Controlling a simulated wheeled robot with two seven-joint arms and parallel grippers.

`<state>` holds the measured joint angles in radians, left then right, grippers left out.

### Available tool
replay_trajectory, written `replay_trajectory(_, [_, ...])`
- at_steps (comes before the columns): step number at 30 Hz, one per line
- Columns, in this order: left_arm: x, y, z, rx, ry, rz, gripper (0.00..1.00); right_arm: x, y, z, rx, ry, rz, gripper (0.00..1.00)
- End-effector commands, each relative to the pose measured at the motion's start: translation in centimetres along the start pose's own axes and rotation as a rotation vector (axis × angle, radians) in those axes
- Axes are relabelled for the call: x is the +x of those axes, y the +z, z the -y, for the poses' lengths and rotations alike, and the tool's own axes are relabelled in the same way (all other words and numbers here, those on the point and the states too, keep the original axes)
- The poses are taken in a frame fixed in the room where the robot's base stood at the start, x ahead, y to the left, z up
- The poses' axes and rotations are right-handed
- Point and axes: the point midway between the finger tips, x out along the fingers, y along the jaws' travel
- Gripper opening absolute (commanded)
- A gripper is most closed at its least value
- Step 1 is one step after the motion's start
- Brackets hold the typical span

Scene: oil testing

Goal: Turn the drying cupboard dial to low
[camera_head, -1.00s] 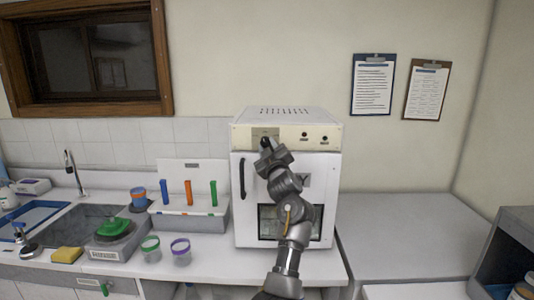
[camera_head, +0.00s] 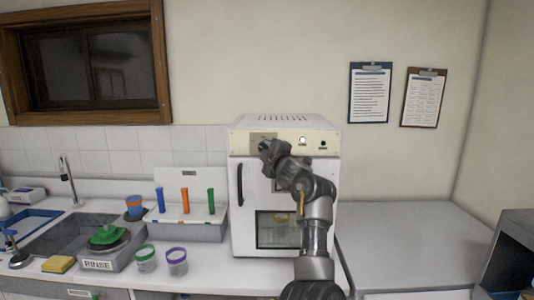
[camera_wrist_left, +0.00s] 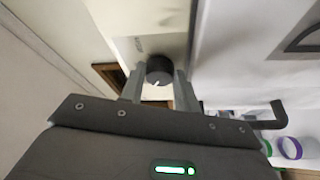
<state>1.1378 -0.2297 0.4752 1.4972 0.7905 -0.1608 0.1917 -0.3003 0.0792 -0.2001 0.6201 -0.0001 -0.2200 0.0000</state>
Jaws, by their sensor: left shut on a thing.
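The white drying cupboard (camera_head: 244,222) stands on the counter with its door closed. Its cream control panel (camera_head: 240,143) runs along the top of the front. My left gripper (camera_head: 266,147) is at the left part of this panel and hides most of the dial in the head view. In the left wrist view the dark round dial (camera_wrist_left: 159,68) sits between the two fingers of my left gripper (camera_wrist_left: 160,82), which is shut on it. A short white mark shows on the dial; the scale around it is not readable. My right gripper is not in view.
A small light (camera_head: 303,140) on the panel shines white. The cupboard's black door handle (camera_head: 240,184) is below the dial. A test-tube rack (camera_head: 190,232), lidded jars (camera_head: 176,262) and a sink (camera_head: 58,230) lie left. The counter to the right (camera_head: 410,235) is bare.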

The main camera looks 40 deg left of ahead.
Motion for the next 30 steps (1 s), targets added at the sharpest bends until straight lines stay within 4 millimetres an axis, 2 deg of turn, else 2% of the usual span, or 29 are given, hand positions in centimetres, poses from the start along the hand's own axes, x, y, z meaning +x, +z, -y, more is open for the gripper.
replay_trajectory(13, [0.00, 0.02, 0.02, -0.010, -0.005, 0.001, 0.09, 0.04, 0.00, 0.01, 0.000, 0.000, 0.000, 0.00])
replay_trajectory(14, [0.01, 0.01, 0.02, -0.010, -0.005, 0.001, 0.33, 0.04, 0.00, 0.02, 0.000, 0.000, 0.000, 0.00])
replay_trajectory(18, [0.01, 0.00, 0.02, -0.009, -0.005, 0.001, 0.51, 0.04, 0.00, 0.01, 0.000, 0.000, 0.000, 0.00])
replay_trajectory(30, [0.04, 0.00, 0.18, -0.008, -0.007, 0.000, 0.53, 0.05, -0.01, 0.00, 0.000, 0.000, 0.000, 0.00])
